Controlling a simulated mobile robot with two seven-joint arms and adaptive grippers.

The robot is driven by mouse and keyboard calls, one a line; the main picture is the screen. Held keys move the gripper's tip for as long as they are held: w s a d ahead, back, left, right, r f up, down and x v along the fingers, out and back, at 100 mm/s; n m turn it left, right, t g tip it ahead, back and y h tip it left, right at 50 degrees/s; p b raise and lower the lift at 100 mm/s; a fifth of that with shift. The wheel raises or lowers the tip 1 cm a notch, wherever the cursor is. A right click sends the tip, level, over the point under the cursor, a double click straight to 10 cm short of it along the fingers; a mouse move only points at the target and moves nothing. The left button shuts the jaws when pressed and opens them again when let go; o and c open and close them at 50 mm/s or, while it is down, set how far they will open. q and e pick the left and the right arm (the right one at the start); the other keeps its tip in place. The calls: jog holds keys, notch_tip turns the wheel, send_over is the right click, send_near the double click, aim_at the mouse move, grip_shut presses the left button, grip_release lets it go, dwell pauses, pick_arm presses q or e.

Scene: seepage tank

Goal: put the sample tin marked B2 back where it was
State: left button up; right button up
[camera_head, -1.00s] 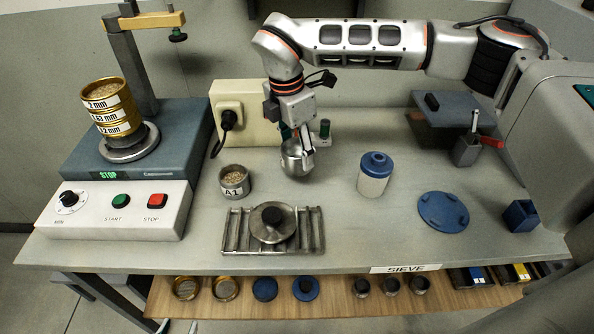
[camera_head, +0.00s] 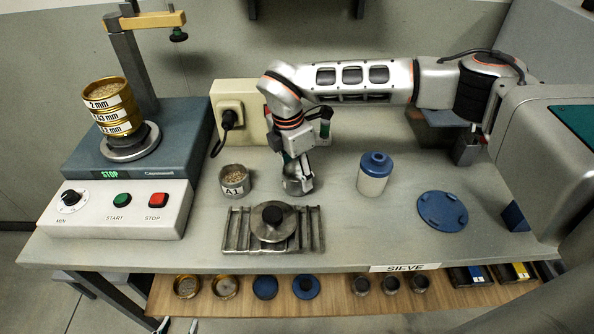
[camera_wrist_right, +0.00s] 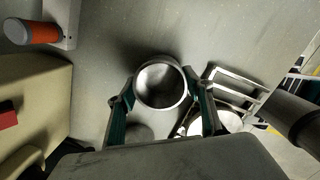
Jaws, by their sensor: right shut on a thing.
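A plain metal tin (camera_head: 297,186) is in my right gripper (camera_head: 299,172); no B2 mark can be read on it. In the right wrist view the tin (camera_wrist_right: 161,84) looks empty, its open mouth between the two fingers (camera_wrist_right: 160,92). It is at or just above the bench, behind the wire rack; I cannot tell whether it touches. A tin marked A1 (camera_head: 235,181), filled with grains, stands to its left, apart from it. My left gripper is not in view.
The slatted metal rack (camera_head: 312,228) bears a round lid with a black knob (camera_head: 272,221). A white jar with a blue cap (camera_head: 374,174) and a blue disc (camera_head: 442,211) stand to the right. The sieve shaker (camera_head: 130,190) is at left. Bench between tin and jar is clear.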

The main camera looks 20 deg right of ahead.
jog(key=o, duration=1.2)
jog(key=shift+f, duration=0.15)
jog(key=shift+o, duration=0.2)
jog(key=shift+r, duration=0.35)
notch_tip(320, 180, up, 12)
jog(key=a+b, duration=0.1)
jog(key=shift+s+a+f, duration=0.2)
jog(key=shift+a, duration=0.05)
jog(key=shift+s, duration=0.1)
